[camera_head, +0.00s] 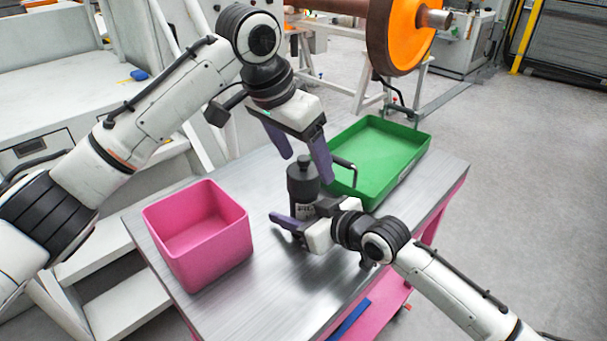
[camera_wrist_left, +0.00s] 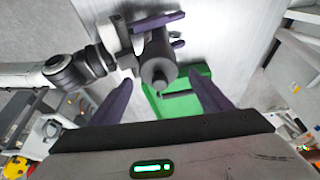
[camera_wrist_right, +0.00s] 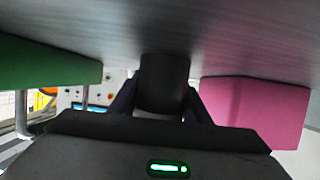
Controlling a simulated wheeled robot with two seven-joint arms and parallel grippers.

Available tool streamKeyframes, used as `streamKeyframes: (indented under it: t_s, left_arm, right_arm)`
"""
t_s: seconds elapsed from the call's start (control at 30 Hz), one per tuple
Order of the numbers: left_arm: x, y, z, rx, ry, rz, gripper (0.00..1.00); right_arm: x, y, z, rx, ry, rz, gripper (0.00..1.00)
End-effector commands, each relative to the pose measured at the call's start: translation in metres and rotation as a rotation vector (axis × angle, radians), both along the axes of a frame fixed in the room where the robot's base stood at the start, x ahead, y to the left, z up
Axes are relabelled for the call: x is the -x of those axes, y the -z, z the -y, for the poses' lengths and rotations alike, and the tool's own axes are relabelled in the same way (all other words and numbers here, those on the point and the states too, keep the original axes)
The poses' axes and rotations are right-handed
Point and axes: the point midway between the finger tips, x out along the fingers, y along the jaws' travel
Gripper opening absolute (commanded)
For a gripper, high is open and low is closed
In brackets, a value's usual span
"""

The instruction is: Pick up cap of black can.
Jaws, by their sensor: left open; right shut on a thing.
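The black can (camera_head: 303,184) stands upright on the metal table, with its narrow black cap (camera_head: 305,160) on top. My right gripper (camera_wrist_right: 162,104) is shut around the can's body from the side; in the right wrist view the can (camera_wrist_right: 163,82) sits between its purple fingers. My left gripper (camera_head: 307,170) is open and points down from above, its fingers on either side of the can's top. In the left wrist view the cap (camera_wrist_left: 160,78) lies between the open fingers, apart from both. The can's lower part is partly hidden by my right gripper.
A pink bin (camera_head: 197,228) stands to the left on the table (camera_head: 290,300). A green tray (camera_head: 385,152) with a dark handle lies behind and right of the can. An orange wheel (camera_head: 398,35) on an axle is at the back. The table's front is clear.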

Motion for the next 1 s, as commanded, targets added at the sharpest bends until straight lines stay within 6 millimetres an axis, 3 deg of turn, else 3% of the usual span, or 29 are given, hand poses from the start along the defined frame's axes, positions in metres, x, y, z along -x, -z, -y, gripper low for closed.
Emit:
streamKeyframes:
  t_s: [0.27, 0.5, 0.53, 0.8, 1.0]
  left_arm:
    - [-0.001, 0.004, 0.001, 0.0, 0.0, 0.0, 0.72]
    - [-0.001, 0.003, 0.001, -0.001, 0.0, 0.001, 0.31]
    - [-0.001, 0.003, 0.001, -0.001, 0.0, 0.001, 0.3]
    - [-0.001, 0.0, 0.001, 0.001, 0.0, 0.002, 0.3]
    - [-0.002, -0.031, 0.001, 0.002, -0.001, 0.005, 0.3]
  right_arm:
    - [0.0, 0.0, 0.0, 0.0, 0.0, 0.0, 0.14]
    - [0.0, 0.0, 0.0, 0.0, 0.0, 0.0, 0.14]
    - [0.0, 0.0, 0.0, 0.0, 0.0, 0.0, 0.14]
    - [0.0, 0.0, 0.0, 0.0, 0.0, 0.0, 0.14]
    - [0.0, 0.0, 0.0, 0.001, 0.0, -0.001, 0.14]
